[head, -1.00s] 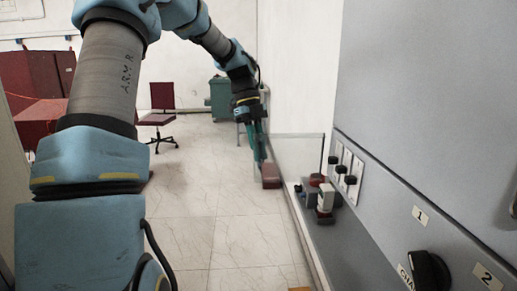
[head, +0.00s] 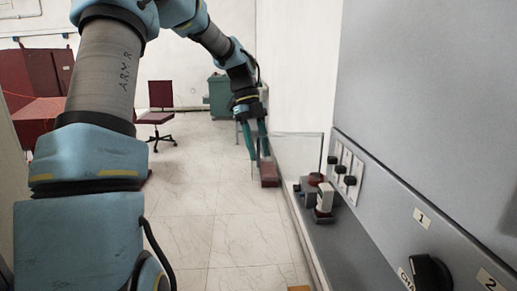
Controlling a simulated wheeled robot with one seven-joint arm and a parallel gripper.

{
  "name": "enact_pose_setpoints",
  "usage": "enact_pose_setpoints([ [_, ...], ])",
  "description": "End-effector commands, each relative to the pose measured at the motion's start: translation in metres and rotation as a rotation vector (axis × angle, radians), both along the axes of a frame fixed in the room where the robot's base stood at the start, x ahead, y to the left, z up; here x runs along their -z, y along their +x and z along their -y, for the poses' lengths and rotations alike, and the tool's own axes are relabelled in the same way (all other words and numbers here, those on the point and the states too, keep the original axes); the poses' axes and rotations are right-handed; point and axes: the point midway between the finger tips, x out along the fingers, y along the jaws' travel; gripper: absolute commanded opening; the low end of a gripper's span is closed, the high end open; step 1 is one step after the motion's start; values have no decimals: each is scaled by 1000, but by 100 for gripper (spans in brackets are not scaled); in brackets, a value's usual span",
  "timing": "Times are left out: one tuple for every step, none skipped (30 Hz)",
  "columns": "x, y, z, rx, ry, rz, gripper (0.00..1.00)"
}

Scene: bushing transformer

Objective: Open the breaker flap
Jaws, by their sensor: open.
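My gripper (head: 256,148) hangs at the end of my arm, left of the panel wall, with its two green fingers spread and nothing seen between them. A clear, glass-like pane (head: 300,152) stands just right of the fingers, in front of several small breaker parts; it may be the breaker flap, but I cannot tell for sure. A white and red breaker switch (head: 324,197) sits on the grey ledge behind the clear edge. Whether the fingers touch the pane is too small to tell.
A dark red block (head: 269,174) is just below the fingertips. The grey cabinet (head: 440,120) fills the right, with a black knob (head: 430,272) and black toggles (head: 349,180). A red chair (head: 160,115) and green cabinet (head: 220,97) stand behind. The tiled floor (head: 190,220) is clear.

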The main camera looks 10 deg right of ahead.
Motion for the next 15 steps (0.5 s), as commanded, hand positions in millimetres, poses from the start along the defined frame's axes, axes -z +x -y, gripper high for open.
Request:
enact_pose_setpoints([
  [0,0,0,0,0,0,42],
  [0,0,0,0,0,0,42],
  [0,0,0,0,0,0,42],
  [0,0,0,0,0,0,42],
  [0,0,0,0,0,0,42],
  [-1,1,0,0,0,1,42],
  [-1,1,0,0,0,1,42],
  [-3,2,-1,-1,-1,2,42],
  [-5,3,-1,-1,-1,3,42],
  [-8,4,-1,-1,-2,3,42],
  [-12,6,-2,-1,-2,3,42],
  [-17,9,-3,-2,-2,4,42],
  [-22,10,-4,-2,-2,4,42],
  [-27,12,-5,-2,-3,5,42],
  [-35,16,-6,-2,-3,5,42],
])
